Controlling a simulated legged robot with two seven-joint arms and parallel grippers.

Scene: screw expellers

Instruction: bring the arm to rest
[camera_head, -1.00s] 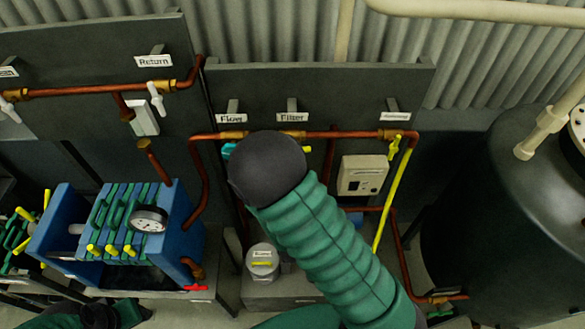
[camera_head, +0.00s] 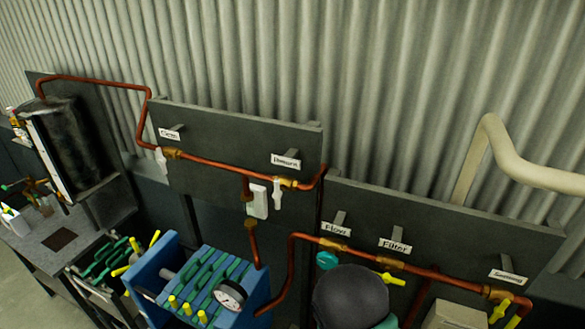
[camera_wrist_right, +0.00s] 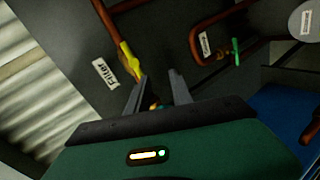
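My right arm shows in the head view as a dark rounded end (camera_head: 350,296) with a bit of green sleeve at the bottom edge. It covers part of the area below the Flow and Filter valves; its fingers are hidden there. In the right wrist view my right gripper (camera_wrist_right: 158,84) has its two grey fingers apart. A small cyan and orange patch shows low between them; I cannot tell what it is or whether they touch it. The left finger lies close to a yellow valve handle (camera_wrist_right: 128,60) beside the Filter label (camera_wrist_right: 105,72). My left gripper is not in view.
The Flow valve has a teal handle (camera_head: 327,261); the Filter valve has a yellow one (camera_head: 393,279). Copper pipe (camera_head: 294,262) runs along the dark panels. A blue filter press (camera_head: 150,270) with a gauge (camera_head: 230,294) stands left of my arm. A beige pipe (camera_head: 520,170) is at right.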

